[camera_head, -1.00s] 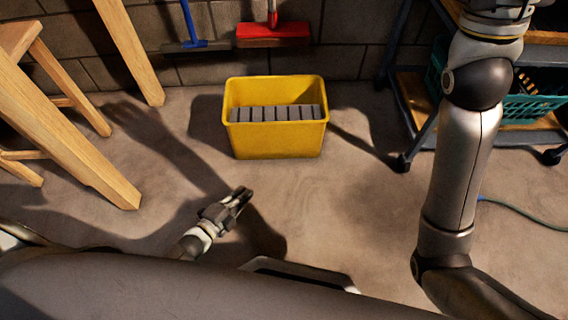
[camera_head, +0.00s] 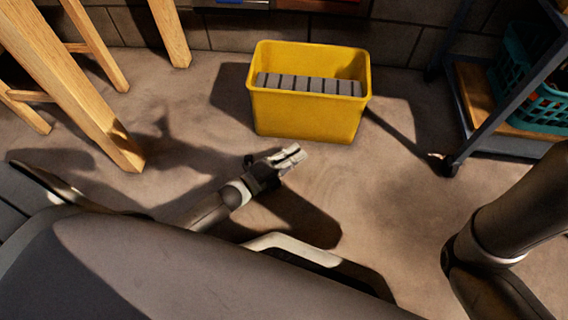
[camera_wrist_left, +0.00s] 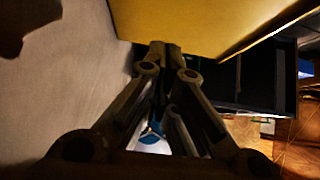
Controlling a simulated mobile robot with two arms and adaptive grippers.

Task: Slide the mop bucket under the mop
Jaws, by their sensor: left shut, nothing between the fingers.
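The yellow mop bucket (camera_head: 308,117) stands upright on the floor in front of the block wall, with a grey slatted insert across its inside. A red head (camera_head: 318,5) and a blue head (camera_head: 240,3) on the wall are cut off by the top edge of the head view, so I cannot tell which is the mop. My left gripper (camera_head: 294,155) is shut and empty, low in front of the bucket and apart from it. In the left wrist view its fingers (camera_wrist_left: 165,48) point toward the bucket's yellow side (camera_wrist_left: 195,22). My right gripper is out of view.
Wooden legs (camera_head: 92,95) stand on the left. A wheeled metal rack (camera_head: 492,120) with a teal basket (camera_head: 535,85) stands on the right, its caster near the bucket's right side. The floor (camera_head: 390,210) right of my left gripper is clear.

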